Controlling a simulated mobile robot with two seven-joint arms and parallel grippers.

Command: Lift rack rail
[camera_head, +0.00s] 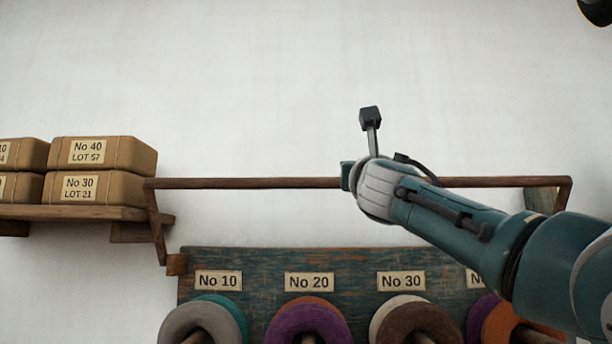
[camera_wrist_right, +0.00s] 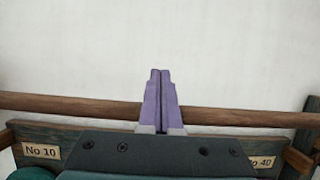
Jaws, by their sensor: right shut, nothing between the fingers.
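The rack rail (camera_head: 250,183) is a thin brown wooden bar running level across the wall, above the board of thread rings. Its left side arm (camera_head: 156,225) slants down to a small wooden block. In the right wrist view the rail (camera_wrist_right: 70,104) crosses behind my right gripper (camera_wrist_right: 160,75), whose purple fingers are shut with nothing between them. The fingertips reach above the rail's line; I cannot tell whether they touch it. In the head view my right gripper (camera_head: 347,176) is mostly hidden by its wrist, near the rail's middle. My left gripper is out of view.
A worn blue board (camera_head: 260,262) below carries labels and coloured rings (camera_head: 305,318) on pegs. A wooden shelf (camera_head: 80,213) at left holds several brown packages (camera_head: 105,152). The wall above the rail is mostly clear. A dark object (camera_head: 600,8) shows at the top right corner.

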